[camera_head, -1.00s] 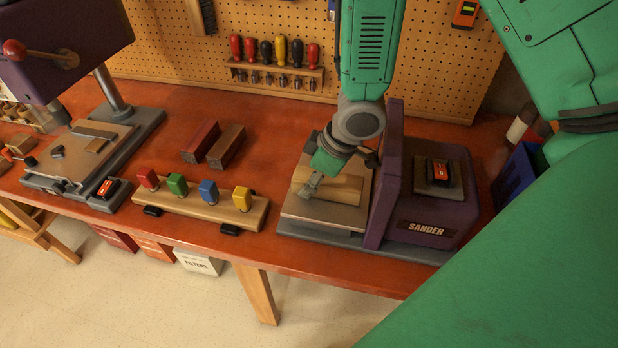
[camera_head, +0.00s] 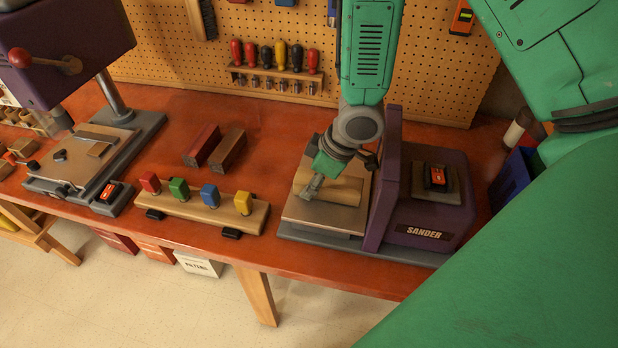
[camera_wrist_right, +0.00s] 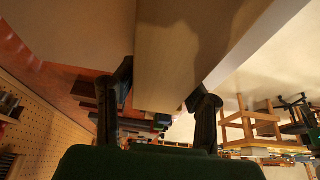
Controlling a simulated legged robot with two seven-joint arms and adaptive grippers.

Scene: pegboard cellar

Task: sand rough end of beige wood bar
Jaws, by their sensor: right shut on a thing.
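The beige wood bar (camera_head: 342,189) lies on the light work table (camera_head: 322,216) of the purple sander (camera_head: 428,205). Its right end is at the sander's upright purple housing; I cannot tell whether it touches, and the end face is hidden. My right gripper (camera_head: 313,186) is shut on the bar from above. In the right wrist view the bar (camera_wrist_right: 190,50) sits between the two dark fingers of the right gripper (camera_wrist_right: 160,93). My left gripper is not in view.
A drill press (camera_head: 100,140) stands at the left. A rack with red, green, blue and yellow knobs (camera_head: 200,205) lies near the front edge. Two dark bars (camera_head: 213,148) lie behind it. A blue bin (camera_head: 512,176) is right of the sander. Bare red table lies between.

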